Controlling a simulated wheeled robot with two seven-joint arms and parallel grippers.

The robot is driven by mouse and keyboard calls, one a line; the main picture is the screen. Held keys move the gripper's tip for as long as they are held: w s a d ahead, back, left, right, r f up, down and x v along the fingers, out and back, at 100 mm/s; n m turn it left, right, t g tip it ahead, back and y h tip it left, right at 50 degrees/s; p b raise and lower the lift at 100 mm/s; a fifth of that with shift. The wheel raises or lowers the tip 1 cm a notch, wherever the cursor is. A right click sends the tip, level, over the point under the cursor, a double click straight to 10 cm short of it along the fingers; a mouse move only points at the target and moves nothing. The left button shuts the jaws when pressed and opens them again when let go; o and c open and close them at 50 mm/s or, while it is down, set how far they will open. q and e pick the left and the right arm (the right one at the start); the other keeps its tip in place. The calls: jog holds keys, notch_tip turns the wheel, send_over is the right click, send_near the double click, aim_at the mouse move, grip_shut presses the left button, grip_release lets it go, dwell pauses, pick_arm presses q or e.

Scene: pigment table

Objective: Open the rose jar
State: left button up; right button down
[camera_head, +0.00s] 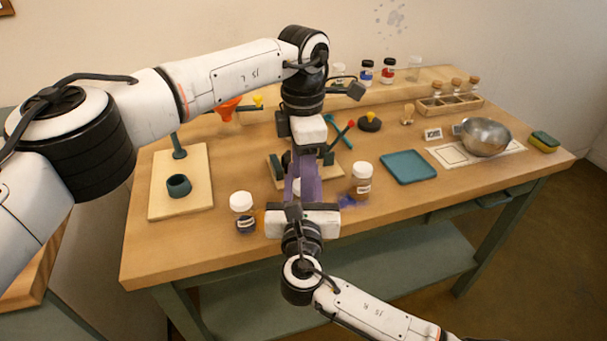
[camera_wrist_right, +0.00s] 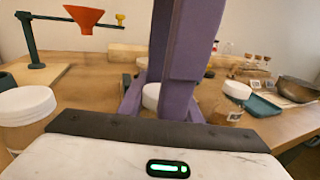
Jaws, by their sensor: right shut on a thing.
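My right gripper (camera_head: 302,188) reaches in from the front with purple fingers. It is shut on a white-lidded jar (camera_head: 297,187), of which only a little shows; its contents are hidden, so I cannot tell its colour. In the right wrist view the jar's white lid (camera_wrist_right: 151,95) shows between purple finger parts. My left gripper (camera_head: 305,160) points down from above, right over this jar. Its fingers overlap the right ones, so I cannot tell whether it is open or touches the lid. Two other white-lidded jars stand apart, a dark one (camera_head: 242,213) left and a brownish one (camera_head: 361,181) right.
A teal tray (camera_head: 408,167) and a metal bowl (camera_head: 486,138) lie to the right. An orange funnel (camera_head: 228,108) on a stand and a small teal cup (camera_head: 178,186) are to the left. Several small jars line the back. A purple patch (camera_head: 348,201) marks the tabletop.

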pick_arm(q)
jog(key=shift+d+r, duration=0.1)
jog(key=shift+r, duration=2.25)
jog(key=shift+c, duration=0.4)
pick_arm(e)
jog(key=shift+d+f, duration=0.1)
jog(key=shift+f, duration=0.15)
pick_arm(q)
notch_tip(320, 180, up, 3)
jog(key=m, duration=0.3)
jog(key=shift+f, duration=3.9)
pick_arm(e)
jog(key=shift+s, duration=0.1)
pick_arm(q)
jog(key=c, duration=1.1)
jog(key=shift+n, duration=1.5)
